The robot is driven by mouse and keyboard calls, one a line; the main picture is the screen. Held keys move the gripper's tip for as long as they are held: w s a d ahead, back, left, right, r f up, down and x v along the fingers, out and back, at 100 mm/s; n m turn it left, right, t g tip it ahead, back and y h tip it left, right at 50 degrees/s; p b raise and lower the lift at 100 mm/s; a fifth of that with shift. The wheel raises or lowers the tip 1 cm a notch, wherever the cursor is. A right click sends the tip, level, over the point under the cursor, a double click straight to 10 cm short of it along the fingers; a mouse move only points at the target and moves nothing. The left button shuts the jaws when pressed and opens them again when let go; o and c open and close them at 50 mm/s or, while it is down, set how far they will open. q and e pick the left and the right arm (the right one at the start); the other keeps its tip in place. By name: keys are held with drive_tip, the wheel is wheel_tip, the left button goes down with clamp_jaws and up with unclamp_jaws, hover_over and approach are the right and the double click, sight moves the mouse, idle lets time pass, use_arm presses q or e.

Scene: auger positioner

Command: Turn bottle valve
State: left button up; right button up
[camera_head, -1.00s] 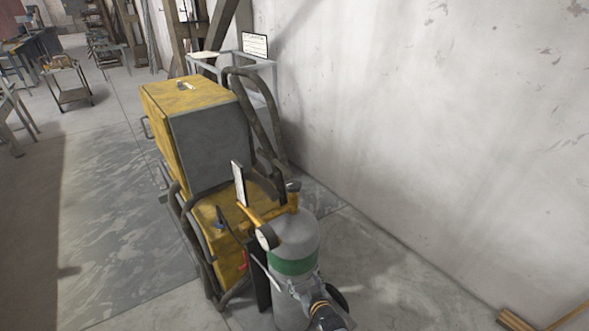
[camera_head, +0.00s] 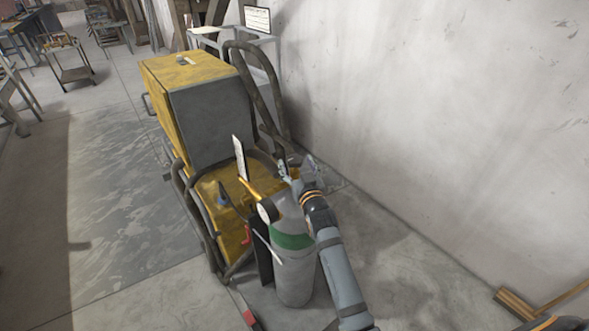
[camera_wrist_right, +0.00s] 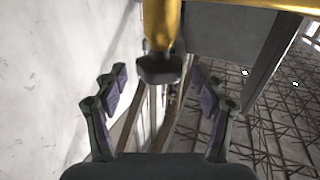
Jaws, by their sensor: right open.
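The grey gas bottle (camera_head: 295,275) with a green band stands upright at the front of the yellow machine. Brass fittings and a round gauge (camera_head: 267,211) sit at its top. My right gripper (camera_head: 298,167) is at the top of the bottle and hides most of the valve in the head view. In the right wrist view, the dark valve knob (camera_wrist_right: 160,69) on its brass stem (camera_wrist_right: 162,25) lies between the fingers of the open right gripper (camera_wrist_right: 158,82), near the fingertips. I see a gap on both sides of the knob. My left gripper is not in view.
The yellow and grey machine (camera_head: 205,110) with dark tubular handles stands directly behind the bottle. A white wall (camera_head: 450,110) runs along the right side. The floor (camera_head: 110,190) on the left is mostly clear.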

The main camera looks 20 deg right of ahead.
drive_tip(key=w+b, duration=0.1)
drive_tip(key=w, duration=0.1)
drive_tip(key=shift+w, duration=0.3)
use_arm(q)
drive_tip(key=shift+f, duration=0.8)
